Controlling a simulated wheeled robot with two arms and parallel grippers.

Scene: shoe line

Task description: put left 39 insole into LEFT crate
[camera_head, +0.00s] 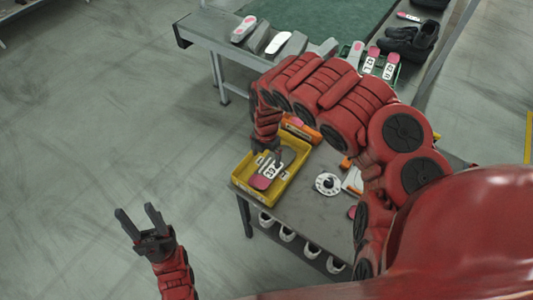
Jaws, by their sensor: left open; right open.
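A yellow crate (245,173) stands at the left end of the small grey table. A pink and white insole with a dark-printed label (263,181) lies in it; I cannot read the size or side for sure. My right arm arches over the table, and its open gripper (270,157) points down into the crate just above the far part of that insole. Whether it touches the insole cannot be told. My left gripper (139,219) is open and empty over the floor, left of the table and apart from everything.
A green crate (394,82) with several labelled pink insoles stands at the far bench. More insoles or soles (277,42) lie along the bench edge, with black shoes (412,40) at right. A white round object (327,184) lies on the small table (300,209).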

